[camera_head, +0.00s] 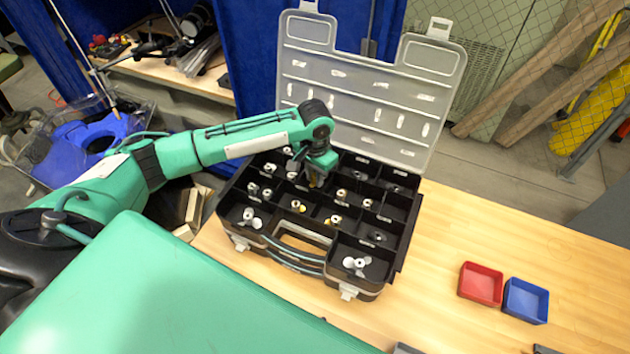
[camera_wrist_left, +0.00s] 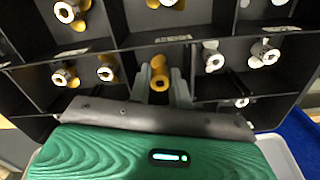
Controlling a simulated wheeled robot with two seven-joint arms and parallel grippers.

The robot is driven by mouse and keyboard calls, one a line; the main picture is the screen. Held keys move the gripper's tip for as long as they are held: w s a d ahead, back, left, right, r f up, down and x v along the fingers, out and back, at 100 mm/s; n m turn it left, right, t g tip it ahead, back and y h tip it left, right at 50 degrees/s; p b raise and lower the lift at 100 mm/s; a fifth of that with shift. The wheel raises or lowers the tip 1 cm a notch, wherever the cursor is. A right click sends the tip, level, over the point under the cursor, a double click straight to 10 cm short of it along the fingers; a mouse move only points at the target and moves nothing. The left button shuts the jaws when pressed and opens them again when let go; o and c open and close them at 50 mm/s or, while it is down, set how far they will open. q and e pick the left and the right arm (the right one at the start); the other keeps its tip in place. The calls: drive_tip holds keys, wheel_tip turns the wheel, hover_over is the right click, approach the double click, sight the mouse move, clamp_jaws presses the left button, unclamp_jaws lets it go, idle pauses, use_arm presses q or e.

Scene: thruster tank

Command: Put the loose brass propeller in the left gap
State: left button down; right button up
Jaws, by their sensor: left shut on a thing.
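My left gripper (camera_head: 318,180) is down at the open black organizer case (camera_head: 400,245) in the head view. In the left wrist view, its two grey fingers (camera_wrist_left: 161,88) are shut on a brass propeller (camera_wrist_left: 160,77). The propeller's hub faces the camera, and the fingers hide part of it. The propeller is at a compartment between dark dividers; I cannot tell whether it touches the floor. I cannot tell which space is the left gap. My right gripper is not in view.
The case's clear lid (camera_head: 372,88) stands open behind it. Steel-coloured propellers (camera_wrist_left: 265,54) lie in compartments to the right in the wrist view. A red bin (camera_head: 481,284) and a blue bin (camera_head: 526,300) stand on the wooden table (camera_head: 460,225), with bare table between case and bins.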

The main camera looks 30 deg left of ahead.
use_arm(q)
wheel_tip(320, 180, down, 3)
drive_tip(key=shift+f, duration=0.15)
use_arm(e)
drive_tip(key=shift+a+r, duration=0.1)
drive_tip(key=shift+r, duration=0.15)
use_arm(q)
drive_tip(key=c, duration=1.7)
unclamp_jaws()
drive_tip(key=shift+f, duration=0.1)
drive_tip(key=shift+o, duration=0.7)
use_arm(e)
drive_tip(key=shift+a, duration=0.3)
